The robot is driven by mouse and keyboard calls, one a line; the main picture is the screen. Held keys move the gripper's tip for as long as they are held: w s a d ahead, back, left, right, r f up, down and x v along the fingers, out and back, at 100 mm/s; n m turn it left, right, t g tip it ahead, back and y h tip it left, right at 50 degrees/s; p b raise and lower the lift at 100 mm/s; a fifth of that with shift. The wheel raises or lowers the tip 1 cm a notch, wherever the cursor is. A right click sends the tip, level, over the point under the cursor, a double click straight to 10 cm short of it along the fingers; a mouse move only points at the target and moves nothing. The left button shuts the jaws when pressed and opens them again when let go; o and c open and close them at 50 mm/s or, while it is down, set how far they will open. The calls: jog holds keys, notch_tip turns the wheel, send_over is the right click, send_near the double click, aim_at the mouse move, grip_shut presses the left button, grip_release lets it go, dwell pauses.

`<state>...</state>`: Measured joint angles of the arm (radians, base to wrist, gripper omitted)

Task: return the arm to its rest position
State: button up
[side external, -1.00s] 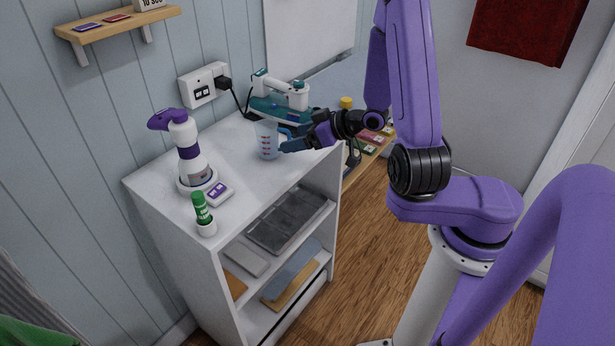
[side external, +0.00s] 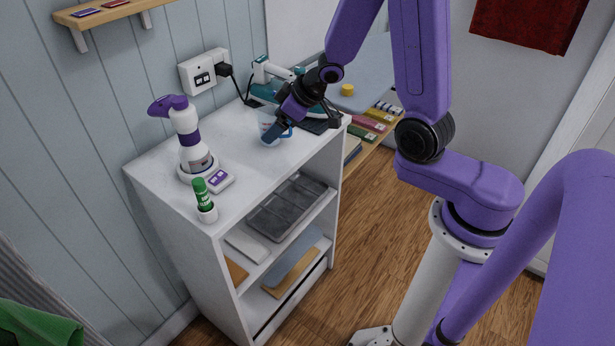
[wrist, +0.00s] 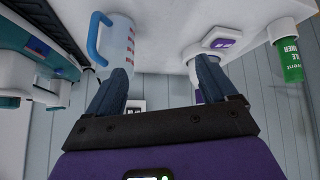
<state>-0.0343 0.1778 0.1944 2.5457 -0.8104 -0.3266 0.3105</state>
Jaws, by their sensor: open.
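My gripper (side external: 272,132) is tilted downward over the back of the white shelf unit's top (side external: 245,165). In the side view it overlaps a clear measuring cup (side external: 265,121) with a blue handle. In the wrist view my two dark blue fingers (wrist: 160,80) are spread apart with nothing held between them. The cup (wrist: 117,40) stands beside the left finger in that view; I cannot tell whether they touch. My arm rises from the gripper to a high bend and comes down to its base at the right.
A teal and white machine (side external: 265,75) stands behind the gripper. Open floor (side external: 385,230) lies right of the unit.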

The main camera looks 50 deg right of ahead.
jog(key=s+a+r+n+g, duration=0.1)
jog(key=s+r+n+g, duration=0.1)
jog(key=s, duration=0.8)
jog(key=s+a+r+n+g+h, duration=0.1)
jog(key=s+a+r+n+g, duration=0.1)
jog(key=s, duration=0.8)
jog(key=s+a+r+n+g, duration=0.2)
jog(key=s+n+g, duration=0.1)
jog(key=s, duration=0.7)
jog(key=shift+r+n, duration=0.2)
jog(key=shift+n, duration=0.3)
